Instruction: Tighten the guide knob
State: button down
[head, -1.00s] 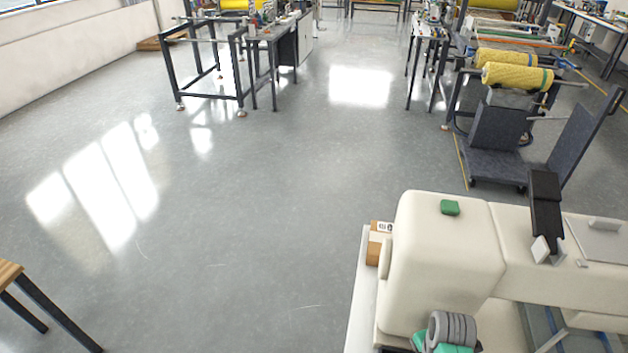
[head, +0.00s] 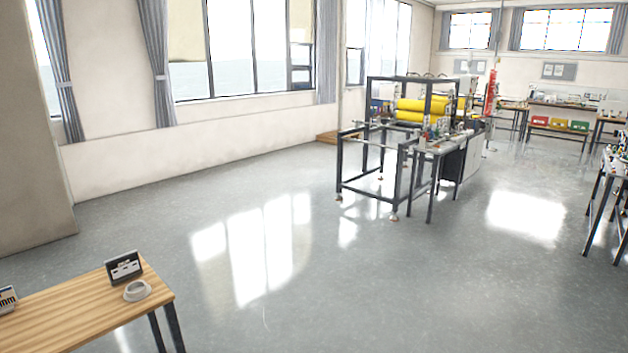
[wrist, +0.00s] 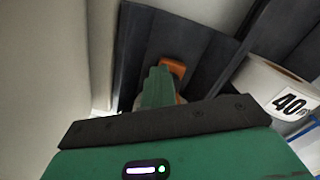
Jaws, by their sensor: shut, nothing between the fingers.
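I cannot make out the guide knob in either view. A dark-framed machine with yellow rollers (head: 425,108) stands across the room in the head view, too far off to tell small knobs on it. My gripper (wrist: 160,75) shows only in the wrist view, its green fingers together and empty beyond a black bar and green housing. A small orange part (wrist: 173,67) shows just past the fingertips, against dark panels. I cannot tell whether the fingers touch it.
A white object marked "40" (wrist: 285,98) lies close on the right in the wrist view. In the head view, a wooden table (head: 85,310) with a small display stand (head: 124,267) is at lower left. The grey floor (head: 300,270) between is clear.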

jog(key=shift+s+r+p, duration=0.1)
jog(key=shift+s+p, duration=0.15)
jog(key=shift+p, duration=0.55)
jog(key=shift+s+a+p, duration=0.3)
jog(key=shift+s+p, duration=0.4)
jog(key=shift+p, duration=1.15)
jog(key=shift+d, duration=0.1)
jog(key=shift+s+d, duration=0.15)
jog(key=shift+s, duration=0.1)
notch_tip(320, 180, up, 6)
jog(key=p, duration=0.6)
